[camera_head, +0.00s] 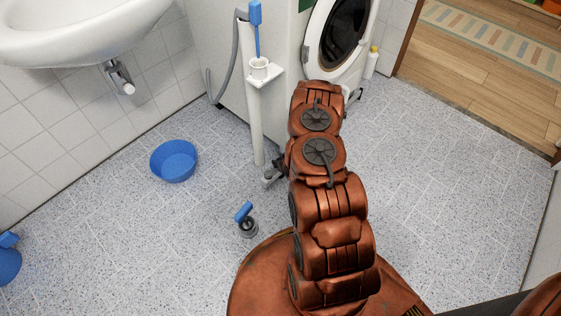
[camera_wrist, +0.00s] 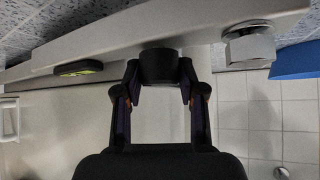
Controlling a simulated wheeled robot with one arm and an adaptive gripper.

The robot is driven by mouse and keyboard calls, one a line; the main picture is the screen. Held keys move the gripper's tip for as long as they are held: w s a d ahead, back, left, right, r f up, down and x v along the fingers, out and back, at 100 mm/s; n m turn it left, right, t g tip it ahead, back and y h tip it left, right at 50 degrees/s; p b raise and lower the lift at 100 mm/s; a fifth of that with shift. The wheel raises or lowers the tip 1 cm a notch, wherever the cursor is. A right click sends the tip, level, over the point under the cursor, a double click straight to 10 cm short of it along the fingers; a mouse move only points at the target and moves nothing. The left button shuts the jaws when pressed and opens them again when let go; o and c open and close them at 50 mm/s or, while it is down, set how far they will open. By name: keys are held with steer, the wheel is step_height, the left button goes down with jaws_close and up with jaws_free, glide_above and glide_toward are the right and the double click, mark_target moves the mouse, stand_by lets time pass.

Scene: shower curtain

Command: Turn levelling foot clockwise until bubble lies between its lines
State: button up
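In the wrist view, a dark round levelling foot (camera_wrist: 159,66) sits at a pale beam-like edge. My gripper (camera_wrist: 159,72) has one finger at each side of it. The fingertips appear to touch its sides, with little gap visible. A dark oval level with a yellow-green vial (camera_wrist: 78,68) sits on the pale edge to the left. Its bubble and lines are too small to read. In the head view my arm hides most of my gripper and the foot.
A grey hexagonal metal fitting (camera_wrist: 249,45) is at the right of the pale edge. A white washing machine (camera_head: 340,40), a white post (camera_head: 250,110), a blue basin (camera_head: 174,161) and a blue-handled item (camera_head: 245,220) stand around. The speckled floor at right is clear.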

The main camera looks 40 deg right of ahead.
steer(key=o, duration=0.4)
steer(key=shift+r, duration=0.1)
steer(key=v, duration=1.1)
steer(key=shift+s+r, duration=0.25)
steer(key=shift+s, duration=0.1)
